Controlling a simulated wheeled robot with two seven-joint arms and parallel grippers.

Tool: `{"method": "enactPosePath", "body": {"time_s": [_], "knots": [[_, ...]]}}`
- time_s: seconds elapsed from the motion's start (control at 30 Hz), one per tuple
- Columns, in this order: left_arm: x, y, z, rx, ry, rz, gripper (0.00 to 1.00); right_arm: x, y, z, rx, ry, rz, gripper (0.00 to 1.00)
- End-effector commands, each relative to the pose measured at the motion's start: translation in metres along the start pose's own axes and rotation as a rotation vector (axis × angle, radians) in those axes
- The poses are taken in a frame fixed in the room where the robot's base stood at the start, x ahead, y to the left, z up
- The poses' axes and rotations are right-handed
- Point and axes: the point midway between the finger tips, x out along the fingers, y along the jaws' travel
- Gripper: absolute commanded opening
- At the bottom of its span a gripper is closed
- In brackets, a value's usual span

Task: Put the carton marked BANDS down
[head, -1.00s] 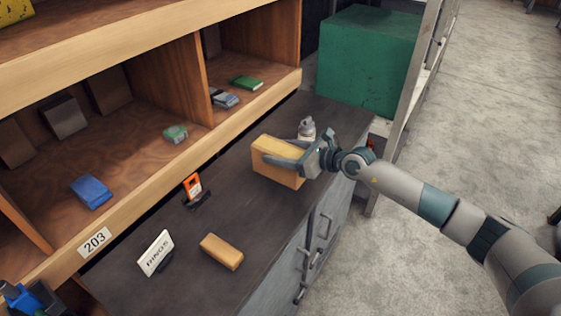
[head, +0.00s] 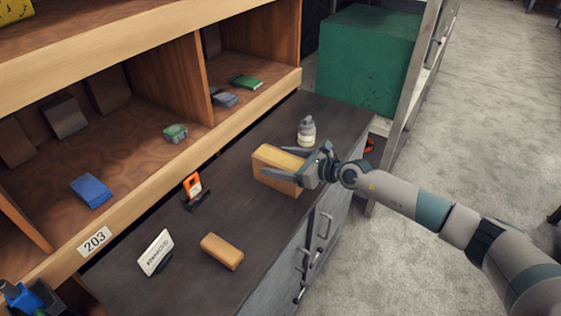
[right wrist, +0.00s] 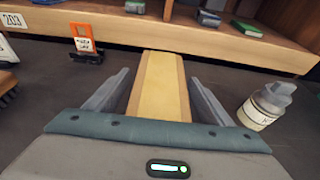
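A tan carton (head: 274,168) stands on the dark counter (head: 240,215); no marking on it is readable from here. It also shows in the right wrist view (right wrist: 163,85), between my right fingers. My right gripper (head: 288,164) is open around the carton, one finger along each side. In the right wrist view my right gripper (right wrist: 158,100) shows a gap between each finger and the carton. The carton appears to rest on the counter.
A bottle (head: 306,132) stands just behind my right gripper. An orange-tagged item (head: 194,190), a white sign card (head: 157,252) and a tan brush-like block (head: 222,251) are on the counter to the left. Shelf compartments (head: 150,170) run along the back; a green box (head: 368,60) stands beyond.

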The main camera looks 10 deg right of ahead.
Motion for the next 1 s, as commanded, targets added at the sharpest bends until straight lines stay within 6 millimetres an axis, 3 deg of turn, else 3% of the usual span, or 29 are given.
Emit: {"method": "enactPosePath", "body": {"time_s": [0.37,1.0], "knots": [[0.0,0.0,0.0,0.0,0.0,0.0,0.55,-0.009,0.0,0.001,-0.001,0.0,0.0,0.75],[0.024,0.0,0.002,0.0,0.0,0.0,0.55,-0.106,-0.001,-0.001,-0.001,0.002,-0.002,0.75]]}}
